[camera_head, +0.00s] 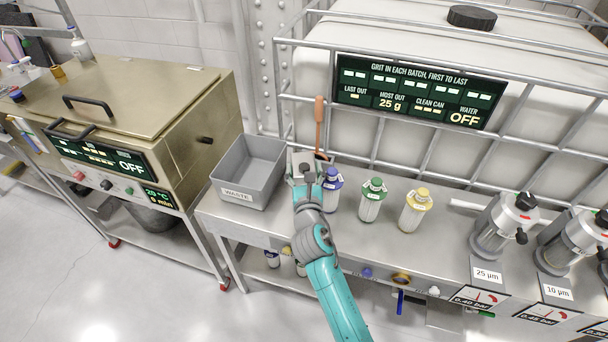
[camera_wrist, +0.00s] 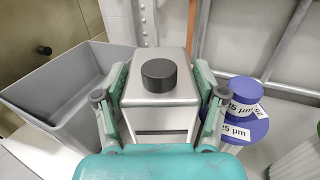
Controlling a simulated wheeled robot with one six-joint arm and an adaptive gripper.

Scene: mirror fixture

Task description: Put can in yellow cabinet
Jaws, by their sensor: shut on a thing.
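The can is a square silver metal can (camera_wrist: 160,103) with a round black cap (camera_wrist: 159,75). It fills the middle of the wrist view, upright, with a dark slot-like mark on its near face. My gripper (camera_wrist: 161,92) is shut on it, one teal finger on each side. In the head view my gripper (camera_head: 304,172) is over the back of the steel bench, just right of the grey waste bin, and partly hides the can. Whether the can touches the bench is unclear. I see no clearly yellow cabinet in either view.
A grey bin (camera_head: 249,172) marked WASTE stands close left. Blue-capped (camera_head: 331,190), green-capped (camera_head: 372,200) and yellow-capped (camera_head: 415,211) bottles stand right. An orange-handled tool (camera_head: 319,122) stands behind. A gold lidded machine (camera_head: 150,100) is at left. Floor is open at front left.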

